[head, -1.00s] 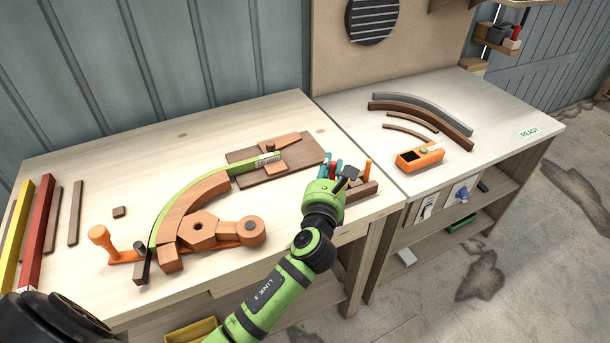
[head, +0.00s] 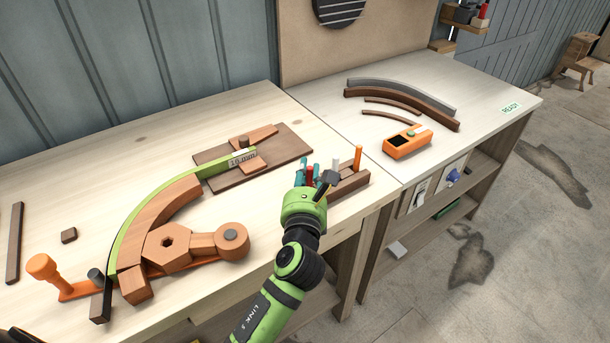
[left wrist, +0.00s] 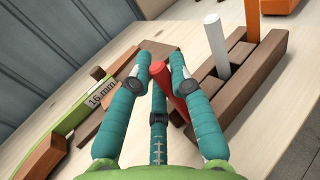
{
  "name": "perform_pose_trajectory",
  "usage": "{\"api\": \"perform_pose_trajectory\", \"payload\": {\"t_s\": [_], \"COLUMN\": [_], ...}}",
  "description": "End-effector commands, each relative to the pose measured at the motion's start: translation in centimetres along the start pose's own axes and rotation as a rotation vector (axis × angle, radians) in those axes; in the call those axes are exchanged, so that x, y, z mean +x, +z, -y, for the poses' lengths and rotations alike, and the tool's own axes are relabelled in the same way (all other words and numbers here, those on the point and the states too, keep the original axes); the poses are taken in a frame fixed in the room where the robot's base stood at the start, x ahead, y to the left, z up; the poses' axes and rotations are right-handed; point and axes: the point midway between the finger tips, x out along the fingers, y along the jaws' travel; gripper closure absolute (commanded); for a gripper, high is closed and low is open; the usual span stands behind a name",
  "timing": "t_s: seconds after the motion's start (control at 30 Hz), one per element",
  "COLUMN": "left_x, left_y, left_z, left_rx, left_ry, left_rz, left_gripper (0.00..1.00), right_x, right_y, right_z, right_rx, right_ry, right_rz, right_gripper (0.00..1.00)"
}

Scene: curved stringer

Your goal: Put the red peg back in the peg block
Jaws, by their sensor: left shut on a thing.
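My left gripper (head: 311,173) has teal fingers shut on the red peg (left wrist: 172,92), which shows between them in the left wrist view. The peg leans a little in that view. Its lower end is close to the near end of the brown peg block (left wrist: 236,82); I cannot tell whether it touches a hole. In the head view the block (head: 350,184) lies just right of the gripper, partly hidden by it. A white peg (left wrist: 214,45) and an orange peg (left wrist: 252,20) stand upright in the block. My right gripper is not in view.
A curved wooden form with a green strip (head: 135,220) and an orange clamp (head: 42,268) fill the bench's left. A dark board (head: 290,143) lies behind the gripper. On the right bench are an orange tool (head: 405,146) and curved strips (head: 400,92).

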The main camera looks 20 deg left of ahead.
Motion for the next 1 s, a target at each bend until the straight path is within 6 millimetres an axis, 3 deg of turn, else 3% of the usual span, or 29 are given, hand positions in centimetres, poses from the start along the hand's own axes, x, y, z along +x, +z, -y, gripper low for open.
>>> {"api": "perform_pose_trajectory", "payload": {"t_s": [0.23,0.3,0.33,0.73,1.0], "left_x": [0.0,0.0,0.0,-0.1,-5.0], "left_y": [-0.3,-0.3,-0.3,0.2,-0.1], "left_z": [0.0,0.0,0.0,0.0,0.0], "left_rx": [0.001,0.0,0.0,-0.002,-0.001], "left_ry": [0.0,0.0,0.0,-0.001,-0.002], "left_rz": [-0.001,0.0,0.0,0.0,-0.003], "left_gripper": [0.93,0.6,0.56,0.56,0.56], "right_x": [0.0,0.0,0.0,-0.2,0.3], "right_y": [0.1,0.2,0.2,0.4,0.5], "right_z": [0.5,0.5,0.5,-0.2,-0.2], "right_rx": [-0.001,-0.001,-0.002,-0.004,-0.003], "right_ry": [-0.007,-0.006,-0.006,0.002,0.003], "right_rz": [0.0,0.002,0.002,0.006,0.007], "right_gripper": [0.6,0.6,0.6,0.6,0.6]}}
